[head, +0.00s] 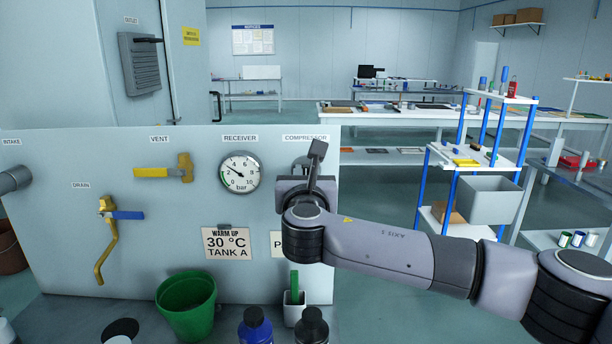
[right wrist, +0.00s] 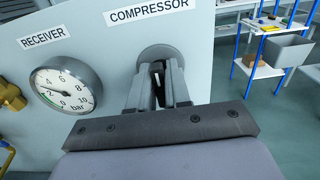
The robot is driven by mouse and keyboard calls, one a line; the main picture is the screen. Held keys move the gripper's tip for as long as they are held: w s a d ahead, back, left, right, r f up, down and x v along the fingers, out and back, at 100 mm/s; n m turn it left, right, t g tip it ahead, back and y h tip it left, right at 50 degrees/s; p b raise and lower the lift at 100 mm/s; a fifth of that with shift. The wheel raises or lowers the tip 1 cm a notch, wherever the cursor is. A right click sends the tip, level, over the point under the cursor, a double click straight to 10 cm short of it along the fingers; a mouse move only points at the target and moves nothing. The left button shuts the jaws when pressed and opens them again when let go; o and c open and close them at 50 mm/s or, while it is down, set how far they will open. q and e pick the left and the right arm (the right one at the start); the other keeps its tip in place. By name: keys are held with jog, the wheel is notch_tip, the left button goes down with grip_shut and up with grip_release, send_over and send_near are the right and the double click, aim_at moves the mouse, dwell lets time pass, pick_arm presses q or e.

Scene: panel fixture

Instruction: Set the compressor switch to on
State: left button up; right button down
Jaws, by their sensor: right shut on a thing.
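The compressor switch (right wrist: 160,51) is a round grey plate with a dark handle, below the COMPRESSOR label (right wrist: 150,10) in the right wrist view. My right gripper (right wrist: 158,82) reaches straight to it, and its fingers are shut on the dark handle. The fingers hide most of the handle, so its setting cannot be read. In the head view my right gripper (head: 314,166) covers most of the switch, under the COMPRESSOR label (head: 306,138). My left gripper is not in view.
The receiver gauge (head: 240,172) is on the panel just left of the switch; its needle points near 2. A yellow vent valve (head: 165,172) and a blue-handled drain valve (head: 122,214) are farther left. A green bucket (head: 187,304) and bottles stand below.

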jog(key=shift+m, duration=0.3)
jog(key=m+b, duration=0.1)
jog(key=m, duration=0.2)
jog(key=shift+f+b, duration=0.15)
jog(key=shift+b, duration=0.15)
jog(key=m+b, duration=0.1)
jog(key=m, duration=0.4)
jog(key=shift+d, duration=0.15)
jog(key=m+b, duration=0.1)
jog(key=m, duration=0.3)
jog(key=shift+f+b, duration=0.15)
jog(key=shift+b, duration=0.15)
jog(key=m+b, duration=0.1)
jog(key=m, duration=0.4)
jog(key=shift+d, duration=0.1)
jog(key=shift+m, duration=0.3)
jog(key=c, duration=1.2)
grip_release()
jog(key=shift+o, duration=0.2)
